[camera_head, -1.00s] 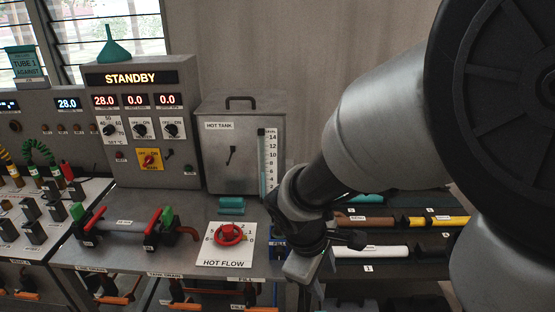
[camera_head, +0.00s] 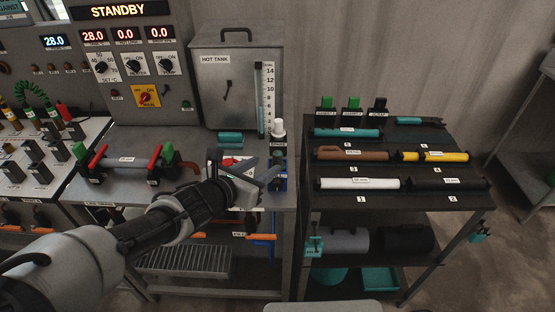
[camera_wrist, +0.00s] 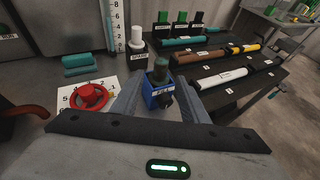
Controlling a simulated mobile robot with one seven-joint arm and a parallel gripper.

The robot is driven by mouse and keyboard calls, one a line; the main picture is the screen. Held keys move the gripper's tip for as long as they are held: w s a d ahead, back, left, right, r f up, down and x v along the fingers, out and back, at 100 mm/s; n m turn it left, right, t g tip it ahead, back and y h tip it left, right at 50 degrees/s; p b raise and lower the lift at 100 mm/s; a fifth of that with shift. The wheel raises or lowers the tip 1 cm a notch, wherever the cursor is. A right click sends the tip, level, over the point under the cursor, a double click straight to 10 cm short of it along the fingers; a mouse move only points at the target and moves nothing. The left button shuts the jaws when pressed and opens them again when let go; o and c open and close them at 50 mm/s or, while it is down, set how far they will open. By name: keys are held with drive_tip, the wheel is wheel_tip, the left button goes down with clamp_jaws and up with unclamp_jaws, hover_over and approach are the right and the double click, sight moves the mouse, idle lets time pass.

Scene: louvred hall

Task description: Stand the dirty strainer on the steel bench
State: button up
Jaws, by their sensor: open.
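I cannot tell for certain which thing is the dirty strainer. A dark, grey-topped cylinder (camera_wrist: 160,70) stands in a blue holder (camera_wrist: 157,92) marked FILL, near the right end of the steel bench (camera_head: 196,145). A white-topped cylinder (camera_wrist: 137,37) stands in a dark labelled holder behind it, and it also shows in the head view (camera_head: 279,128). My gripper (camera_head: 266,174) is open and empty over the bench's right end. In the wrist view its fingers (camera_wrist: 157,103) point toward the blue holder, one on each side. In the head view they partly hide it.
A red valve knob (camera_wrist: 88,95) on a numbered plate is left of the fingers. The hot tank (camera_head: 232,85) stands behind. A dark rack table (camera_head: 330,203) at right bears coloured tubes and green-topped blocks. A red-handled pipe assembly (camera_head: 125,165) lies left on the bench.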

sight(275, 160)
drive_tip(key=b+x, duration=0.4)
drive_tip(key=x, duration=0.4)
drive_tip(key=shift+b, duration=0.3)
clamp_jaws()
idle(1.5)
